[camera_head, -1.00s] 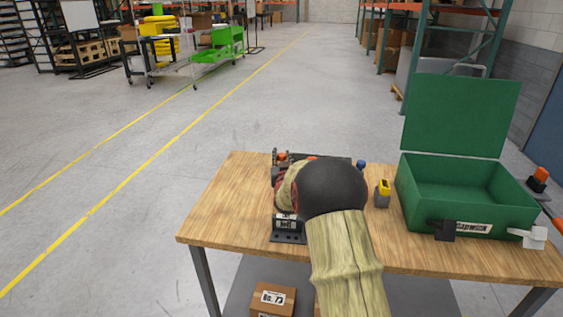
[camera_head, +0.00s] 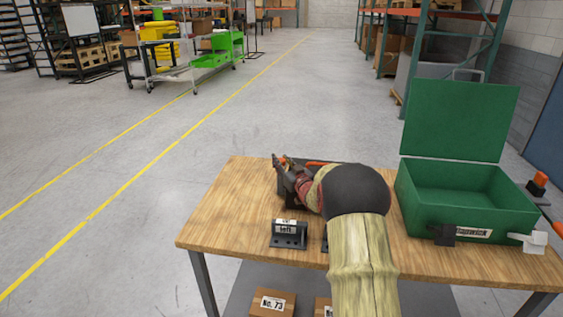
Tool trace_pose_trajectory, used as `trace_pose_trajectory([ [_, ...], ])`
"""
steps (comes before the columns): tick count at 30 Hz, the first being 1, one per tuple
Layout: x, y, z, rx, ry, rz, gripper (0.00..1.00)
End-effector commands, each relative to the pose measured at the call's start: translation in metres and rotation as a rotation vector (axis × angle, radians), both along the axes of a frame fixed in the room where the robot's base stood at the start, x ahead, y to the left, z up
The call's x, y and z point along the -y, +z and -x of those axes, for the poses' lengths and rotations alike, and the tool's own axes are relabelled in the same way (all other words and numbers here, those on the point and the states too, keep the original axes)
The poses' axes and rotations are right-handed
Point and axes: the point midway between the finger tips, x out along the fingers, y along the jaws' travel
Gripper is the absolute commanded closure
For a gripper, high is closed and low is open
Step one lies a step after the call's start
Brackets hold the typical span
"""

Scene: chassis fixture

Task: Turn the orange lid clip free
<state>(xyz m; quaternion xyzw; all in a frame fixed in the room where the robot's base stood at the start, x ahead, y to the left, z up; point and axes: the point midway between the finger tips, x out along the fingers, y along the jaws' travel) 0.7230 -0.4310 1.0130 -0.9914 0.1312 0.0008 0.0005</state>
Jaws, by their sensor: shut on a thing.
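My gripper (camera_head: 284,170) is at the back left of the wooden table, with my wrist and dark elbow coming in from the right. Its dark fingers are small and partly covered by my own wrist. They are shut on a small orange piece, which looks like the orange lid clip (camera_head: 284,161); the grip itself is hard to see. A dark chassis (camera_head: 345,162) lies beside and behind the gripper, mostly hidden by my arm. An orange strip (camera_head: 322,163) shows along its edge.
A black bracket labelled "left" (camera_head: 289,235) stands at the table's front, with part of another dark piece (camera_head: 325,238) beside it. An open green case (camera_head: 465,205) stands on the right. The wooden table's left side (camera_head: 225,215) is clear.

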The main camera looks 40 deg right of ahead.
Motion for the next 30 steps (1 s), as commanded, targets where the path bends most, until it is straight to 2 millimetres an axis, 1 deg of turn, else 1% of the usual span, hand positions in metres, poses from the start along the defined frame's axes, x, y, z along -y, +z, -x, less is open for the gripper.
trace_pose_trajectory([
  [7, 0.001, 0.003, 0.000, 0.005, -0.001, 0.002, 1.00],
  [8, 0.001, 0.003, 0.000, 0.005, -0.001, 0.002, 0.74],
  [17, 0.000, 0.002, 0.000, 0.003, -0.001, 0.002, 0.57],
  [26, 0.000, 0.001, 0.000, 0.002, -0.001, 0.001, 0.56],
  [30, -0.002, 0.002, 0.009, 0.003, -0.002, 0.002, 0.56],
])
